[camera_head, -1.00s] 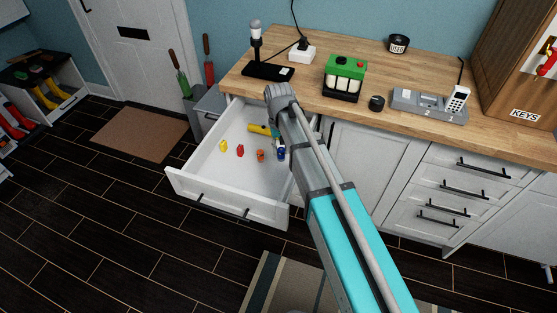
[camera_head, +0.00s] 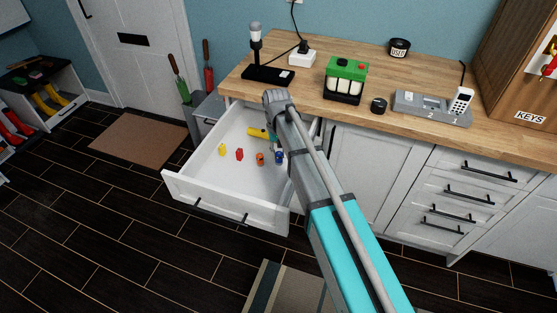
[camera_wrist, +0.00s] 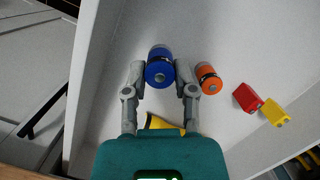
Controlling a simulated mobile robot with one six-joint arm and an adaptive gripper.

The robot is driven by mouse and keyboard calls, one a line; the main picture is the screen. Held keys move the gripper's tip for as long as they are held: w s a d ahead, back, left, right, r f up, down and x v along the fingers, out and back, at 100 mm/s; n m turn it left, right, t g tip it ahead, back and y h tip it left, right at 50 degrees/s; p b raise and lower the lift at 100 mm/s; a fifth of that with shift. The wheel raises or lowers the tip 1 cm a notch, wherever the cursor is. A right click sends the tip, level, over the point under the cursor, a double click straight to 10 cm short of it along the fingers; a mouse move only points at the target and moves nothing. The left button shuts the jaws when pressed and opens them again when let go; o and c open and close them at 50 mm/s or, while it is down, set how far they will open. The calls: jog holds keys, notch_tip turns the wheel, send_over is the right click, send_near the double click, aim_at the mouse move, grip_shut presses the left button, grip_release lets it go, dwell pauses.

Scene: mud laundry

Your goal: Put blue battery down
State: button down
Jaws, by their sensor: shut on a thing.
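The blue battery (camera_wrist: 159,66) sits between the fingertips of my gripper (camera_wrist: 160,76) in the wrist view, and the gripper is shut on it. In the head view the blue battery (camera_head: 280,157) shows inside the open drawer's outline, beside my arm, which hides most of the gripper. I cannot tell whether the battery touches the drawer floor. The white drawer (camera_head: 205,192) is pulled out below the wooden counter. An orange battery (camera_wrist: 208,78) stands just right of the blue one in the wrist view, apart from it.
A yellow object (camera_wrist: 160,123) lies partly hidden under my gripper. The counter (camera_head: 300,89) holds a green-topped device (camera_head: 347,68) and a USED cup (camera_head: 399,47).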

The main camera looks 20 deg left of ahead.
aim_at(279, 159)
jog(key=shift+w+f+b, duration=0.15)
jog(key=shift+f+b, duration=1.35)
jog(key=shift+f, duration=0.25)
jog(key=shift+f, duration=0.1)
jog(key=shift+c, duration=2.1)
grip_release()
jog(key=p+v, duration=1.1)
jog(key=v, duration=0.1)
jog(key=shift+p, duration=0.35)
